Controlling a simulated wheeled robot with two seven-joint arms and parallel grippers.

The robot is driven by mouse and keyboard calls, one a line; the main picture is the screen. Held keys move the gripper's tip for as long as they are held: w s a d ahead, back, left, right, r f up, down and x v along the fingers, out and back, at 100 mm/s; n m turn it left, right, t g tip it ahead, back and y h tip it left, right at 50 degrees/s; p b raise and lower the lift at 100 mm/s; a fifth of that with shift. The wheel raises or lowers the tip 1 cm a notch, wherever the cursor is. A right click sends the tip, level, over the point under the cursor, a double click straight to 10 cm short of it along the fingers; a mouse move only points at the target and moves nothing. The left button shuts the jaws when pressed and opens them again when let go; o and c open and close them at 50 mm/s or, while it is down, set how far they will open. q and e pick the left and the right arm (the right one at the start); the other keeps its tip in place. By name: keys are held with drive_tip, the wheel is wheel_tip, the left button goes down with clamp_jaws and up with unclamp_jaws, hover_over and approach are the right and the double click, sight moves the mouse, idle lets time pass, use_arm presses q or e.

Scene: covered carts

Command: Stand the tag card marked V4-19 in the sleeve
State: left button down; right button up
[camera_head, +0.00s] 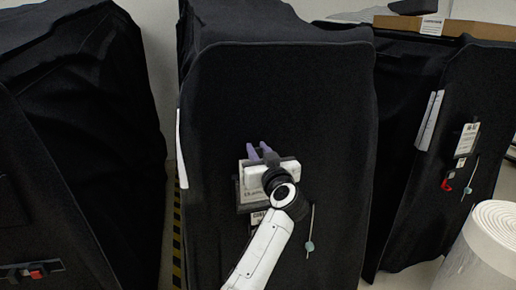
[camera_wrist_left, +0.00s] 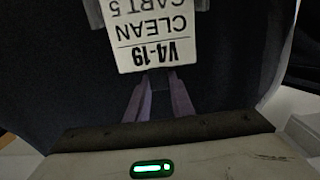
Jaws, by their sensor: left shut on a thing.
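The tag card marked V4-19 (camera_wrist_left: 160,45) shows upside down in the left wrist view, with CLEAN and CART 5 also printed on it. My left gripper (camera_wrist_left: 158,82) is shut on the card's edge beside the V4-19 line. In the head view my left gripper (camera_head: 263,153), with purple fingers, is at the front of the middle covered cart. The card (camera_head: 253,196) shows there partly behind my gripper. The dark sleeve (camera_head: 238,190) is mostly hidden; grey parts flank the card in the wrist view. I cannot tell how deep the card sits. My right gripper is out of view.
A printed label (camera_head: 258,219) and a hanging rod with a pale disc (camera_head: 310,246) are on the middle cart (camera_head: 330,110). Covered carts stand left (camera_head: 80,120) and right (camera_head: 405,150). A white roll (camera_head: 490,235) stands at the lower right.

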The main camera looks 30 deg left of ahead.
use_arm(q)
drive_tip(key=shift+f, duration=0.3)
drive_tip(key=c, duration=1.5)
unclamp_jaws()
drive_tip(key=shift+o, duration=0.2)
drive_tip(key=p+v, duration=0.3)
drive_tip(key=shift+s+d+r, duration=0.1)
drive_tip(key=shift+s+d, duration=0.05)
drive_tip(key=shift+d, duration=0.05)
drive_tip(key=v, duration=0.6)
drive_tip(key=shift+s+d, duration=0.25)
drive_tip(key=shift+s, duration=0.1)
